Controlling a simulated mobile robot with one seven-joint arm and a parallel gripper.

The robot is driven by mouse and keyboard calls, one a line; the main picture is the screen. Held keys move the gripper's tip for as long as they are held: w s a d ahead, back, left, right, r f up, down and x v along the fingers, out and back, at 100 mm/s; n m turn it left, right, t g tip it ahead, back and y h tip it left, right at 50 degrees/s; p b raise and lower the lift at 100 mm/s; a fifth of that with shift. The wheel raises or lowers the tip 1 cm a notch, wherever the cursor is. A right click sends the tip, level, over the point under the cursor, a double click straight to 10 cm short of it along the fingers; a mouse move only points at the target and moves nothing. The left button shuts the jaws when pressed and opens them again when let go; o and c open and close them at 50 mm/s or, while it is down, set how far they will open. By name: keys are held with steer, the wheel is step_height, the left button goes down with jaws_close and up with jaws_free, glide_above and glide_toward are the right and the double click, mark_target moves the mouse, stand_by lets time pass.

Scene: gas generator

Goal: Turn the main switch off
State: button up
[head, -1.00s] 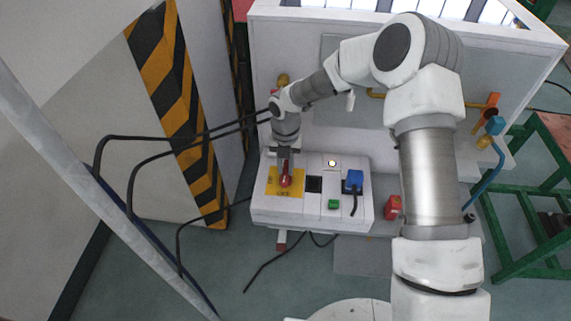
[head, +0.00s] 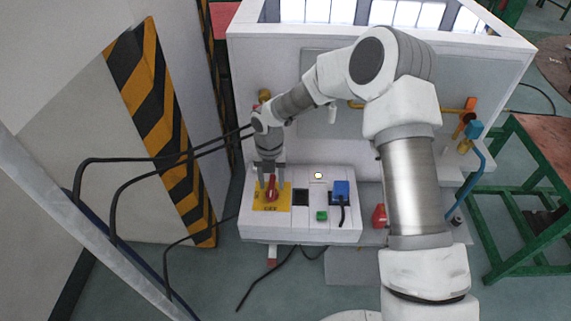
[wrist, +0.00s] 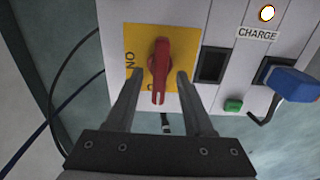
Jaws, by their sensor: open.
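The main switch is a red rotary handle (head: 271,188) on a yellow plate (head: 286,196) at the left of the white control panel. In the wrist view the red handle (wrist: 159,70) stands lengthwise, pointing up and down the picture, on the yellow plate (wrist: 134,40). The letters "ON" show at the plate's left; lettering lower down is partly hidden by a finger. My gripper (wrist: 154,76) is open, with one finger on each side of the handle and a visible gap to each. In the head view my gripper (head: 272,184) reaches down over the switch from behind.
Right of the switch are a dark socket (wrist: 213,65), a green button (wrist: 233,105), a lit lamp (wrist: 267,13) above a "CHARGE" label, and a blue plug (wrist: 293,84) with a cable. A striped pillar (head: 160,120) and black cables (head: 150,160) stand at the left.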

steer(key=m+b, duration=0.2)
steer(key=b, duration=0.1)
steer(key=shift+f+m, duration=0.3)
steer(key=m+b, duration=0.5)
steer(key=m, duration=0.1)
steer(key=shift+b, duration=0.4)
step_height(320, 180, up, 18)
steer(key=r+p, duration=0.1)
steer(key=p, duration=0.4)
steer(key=s+d+r+m+t+p, duration=0.1)
steer(key=s+d+r+m+p, duration=0.6)
steer(key=s+d+m, duration=0.3)
steer(key=shift+r+m+p, duration=0.4)
steer(key=shift+m+p, duration=0.3)
steer(key=shift+m, duration=1)
steer(key=shift+t, duration=0.3)
